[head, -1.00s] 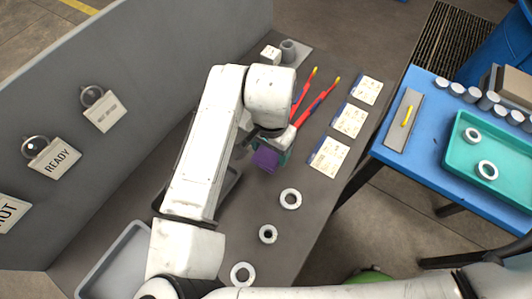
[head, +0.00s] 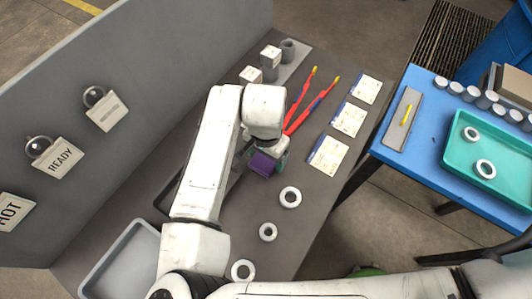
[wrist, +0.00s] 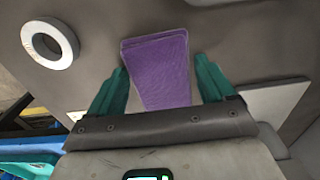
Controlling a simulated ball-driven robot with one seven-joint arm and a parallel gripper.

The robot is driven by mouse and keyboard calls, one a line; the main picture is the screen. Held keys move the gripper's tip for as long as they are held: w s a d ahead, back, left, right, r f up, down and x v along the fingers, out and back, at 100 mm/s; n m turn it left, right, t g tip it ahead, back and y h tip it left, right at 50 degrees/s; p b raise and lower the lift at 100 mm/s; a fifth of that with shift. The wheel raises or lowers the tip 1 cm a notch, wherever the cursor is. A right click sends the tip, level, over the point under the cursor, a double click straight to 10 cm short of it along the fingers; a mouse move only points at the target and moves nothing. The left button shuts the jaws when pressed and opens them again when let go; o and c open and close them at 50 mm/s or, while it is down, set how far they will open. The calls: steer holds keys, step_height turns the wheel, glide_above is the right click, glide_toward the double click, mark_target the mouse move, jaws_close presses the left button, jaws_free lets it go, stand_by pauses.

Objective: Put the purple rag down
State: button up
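The purple rag (head: 262,164) is a folded block just below my gripper (head: 270,158), over the dark grey bench (head: 318,190). In the wrist view the rag (wrist: 160,70) lies between the two teal fingers of my gripper (wrist: 160,82). The fingers stand wide apart, with a narrow gap showing on each side of the rag, so my gripper looks open around it. Whether the rag's underside rests fully on the bench is hard to see. My arm hides part of the bench to its left.
White rings (head: 290,197) lie on the bench in front of the rag. Red tongs (head: 302,105) and white cards (head: 328,153) lie behind and right. White blocks (head: 270,56) stand at the back. A grey tray (head: 122,262) is front left. A blue table (head: 400,160) stands right.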

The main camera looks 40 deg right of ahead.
steer(key=shift+o, duration=0.9)
step_height(320, 180, up, 12)
steer(key=b, duration=0.1)
steer(key=shift+r, duration=0.15)
